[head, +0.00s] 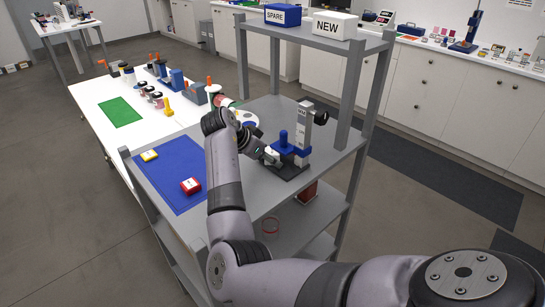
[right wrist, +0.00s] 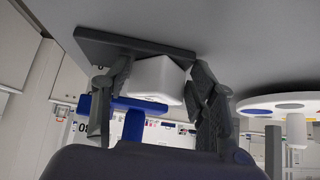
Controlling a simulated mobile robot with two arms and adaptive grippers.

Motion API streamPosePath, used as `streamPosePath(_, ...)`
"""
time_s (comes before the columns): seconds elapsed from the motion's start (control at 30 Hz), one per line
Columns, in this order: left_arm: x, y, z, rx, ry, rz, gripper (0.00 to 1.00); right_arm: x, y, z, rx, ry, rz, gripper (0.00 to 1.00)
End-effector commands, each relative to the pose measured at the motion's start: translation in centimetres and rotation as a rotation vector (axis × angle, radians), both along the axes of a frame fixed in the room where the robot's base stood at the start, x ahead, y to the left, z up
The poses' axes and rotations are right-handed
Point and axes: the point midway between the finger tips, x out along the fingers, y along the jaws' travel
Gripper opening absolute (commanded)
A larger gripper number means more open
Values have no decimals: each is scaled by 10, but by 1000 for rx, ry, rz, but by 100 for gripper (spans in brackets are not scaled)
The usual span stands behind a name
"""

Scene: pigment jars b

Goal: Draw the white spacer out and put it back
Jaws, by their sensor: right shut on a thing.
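The white spacer (right wrist: 158,78) is a pale block between the two fingers of my right gripper (right wrist: 158,100) in the right wrist view, which is upside down. The gripper is shut on it. The spacer is close to the dark base plate (right wrist: 120,46) of a small press; I cannot tell whether they touch. The press's blue arm (right wrist: 125,103) crosses near the spacer's other face. In the head view the press (head: 296,145) stands on the grey shelf unit, and my right gripper (head: 269,156) reaches its left side. My left gripper is not in view.
Shelf posts and an upper shelf (head: 300,32), bearing SPARE and NEW boxes, stand behind the press. A white round disc (right wrist: 285,104) is near the right finger.

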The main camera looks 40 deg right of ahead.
Motion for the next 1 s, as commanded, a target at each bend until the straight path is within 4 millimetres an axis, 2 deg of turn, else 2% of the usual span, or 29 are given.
streamPosePath(0.1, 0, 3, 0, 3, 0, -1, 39, -4, 0, -5, 7, 16, -6, 26)
streamPosePath(0.37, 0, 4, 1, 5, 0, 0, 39, -5, 3, -6, 7, 20, -6, 26)
streamPosePath(1.0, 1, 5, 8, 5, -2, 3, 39, -7, 25, -9, 13, 21, -4, 26)
